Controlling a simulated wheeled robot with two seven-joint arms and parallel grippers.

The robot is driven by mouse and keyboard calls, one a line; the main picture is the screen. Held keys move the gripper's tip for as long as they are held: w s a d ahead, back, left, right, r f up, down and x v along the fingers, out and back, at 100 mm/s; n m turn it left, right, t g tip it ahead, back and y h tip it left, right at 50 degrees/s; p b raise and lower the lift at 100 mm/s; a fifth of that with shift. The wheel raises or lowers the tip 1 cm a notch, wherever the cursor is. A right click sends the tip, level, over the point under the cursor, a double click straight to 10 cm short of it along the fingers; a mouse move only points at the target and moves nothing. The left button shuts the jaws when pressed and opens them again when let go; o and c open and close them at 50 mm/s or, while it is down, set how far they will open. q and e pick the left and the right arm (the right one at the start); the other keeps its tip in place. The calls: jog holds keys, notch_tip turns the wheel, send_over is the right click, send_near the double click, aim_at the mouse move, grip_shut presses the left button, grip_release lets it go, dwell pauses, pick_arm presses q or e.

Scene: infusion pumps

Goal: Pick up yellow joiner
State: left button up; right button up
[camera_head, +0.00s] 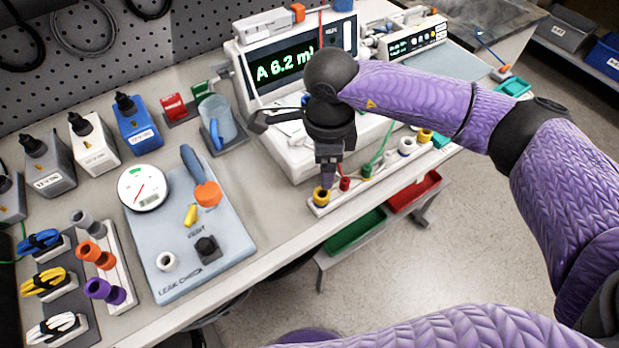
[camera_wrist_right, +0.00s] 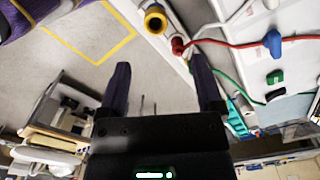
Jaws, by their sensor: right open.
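A yellow joiner (camera_head: 321,198) with a dark opening stands at the near left end of a white strip on the bench front edge. It also shows in the right wrist view (camera_wrist_right: 155,20) at the top, beyond the fingertips. My right gripper (camera_head: 328,176) points down just above this joiner, and its fingers partly overlap it in the head view. In the wrist view the right gripper (camera_wrist_right: 162,82) has its two fingers wide apart with nothing between them. A second yellow piece (camera_head: 425,135) stands near the strip's far end. My left gripper is out of view.
A red connector (camera_head: 345,184) stands close beside the yellow joiner, and a green one (camera_head: 366,171) beyond it. The white pump (camera_head: 300,150) is behind the strip. Green (camera_head: 355,232) and red (camera_head: 413,192) bins sit below the edge. A leak-check board (camera_head: 225,245) lies left.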

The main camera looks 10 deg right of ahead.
aim_at(321, 194)
jog(key=f, duration=0.5)
jog(key=f+b, duration=0.1)
jog(key=f, duration=0.3)
jog(key=shift+s+a+f, duration=0.2)
jog(key=shift+f, duration=0.15)
grip_shut()
